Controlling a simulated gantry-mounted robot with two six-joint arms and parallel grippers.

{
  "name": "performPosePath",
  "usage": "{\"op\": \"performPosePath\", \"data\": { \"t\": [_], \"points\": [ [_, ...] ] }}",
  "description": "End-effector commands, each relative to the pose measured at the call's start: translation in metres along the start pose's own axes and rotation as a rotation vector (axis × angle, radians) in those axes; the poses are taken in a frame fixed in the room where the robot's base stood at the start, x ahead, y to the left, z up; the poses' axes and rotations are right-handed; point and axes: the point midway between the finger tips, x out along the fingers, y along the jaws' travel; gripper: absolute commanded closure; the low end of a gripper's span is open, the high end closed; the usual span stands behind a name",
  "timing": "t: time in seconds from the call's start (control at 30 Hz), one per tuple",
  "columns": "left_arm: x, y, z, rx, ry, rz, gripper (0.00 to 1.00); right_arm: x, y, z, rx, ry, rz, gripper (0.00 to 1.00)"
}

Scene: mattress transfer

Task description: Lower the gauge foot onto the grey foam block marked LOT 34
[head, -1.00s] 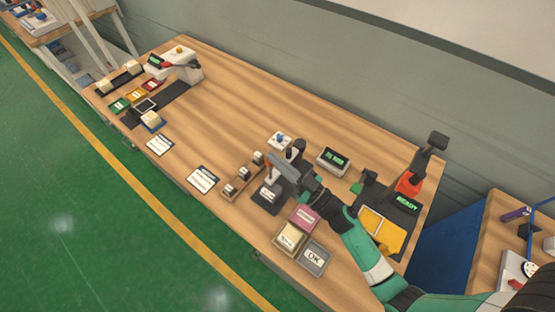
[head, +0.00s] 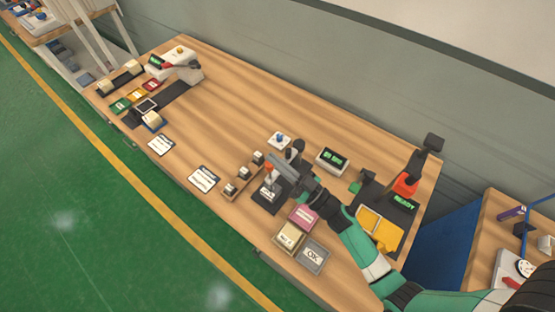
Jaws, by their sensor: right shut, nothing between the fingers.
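The gauge stand (head: 299,150) is dark, with a flat dark base (head: 266,207) right of the centre in the head view. A small block with a pale label (head: 268,190) sits on that base; the print is too small to read, so I cannot tell whether it says LOT 34. An orange-red part (head: 268,168) shows above the block. My right gripper (head: 277,165) is shut and empty at the gauge, above the block. It hides part of the gauge, and I cannot make out the foot or whether it touches the block. My left gripper is not in view.
A wooden rack (head: 236,192) with small blocks stands left of the gauge. A display box (head: 332,160) is to its right. A pink tray (head: 303,216), a cream tray (head: 289,236) and a grey OK tray (head: 314,255) lie in front. The table's middle is clear.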

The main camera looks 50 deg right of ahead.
Motion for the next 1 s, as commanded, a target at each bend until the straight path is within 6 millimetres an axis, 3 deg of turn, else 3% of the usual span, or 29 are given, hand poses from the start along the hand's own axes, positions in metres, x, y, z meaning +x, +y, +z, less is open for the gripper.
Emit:
{"op": "performPosePath", "data": {
  "t": [0.03,0.1,0.2,0.43,0.6,1.0],
  "points": [
    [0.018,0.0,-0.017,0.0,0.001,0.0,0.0,0.009,-0.001,-0.022,0.001,0.0,-0.003,1.0],
    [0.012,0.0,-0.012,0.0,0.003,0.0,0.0,-0.016,0.0,-0.01,0.002,-0.007,0.003,1.0],
    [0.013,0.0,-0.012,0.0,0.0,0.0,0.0,-0.045,0.0,-0.01,0.002,-0.005,0.003,1.0],
    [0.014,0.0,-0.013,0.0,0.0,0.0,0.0,-0.088,0.0,-0.01,-0.001,-0.001,0.001,1.0],
    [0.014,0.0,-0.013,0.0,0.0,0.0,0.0,-0.096,-0.001,-0.01,0.0,0.0,-0.002,1.0],
    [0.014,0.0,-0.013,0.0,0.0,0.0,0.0,-0.096,-0.001,-0.01,0.001,0.0,-0.003,1.0]
  ]
}}
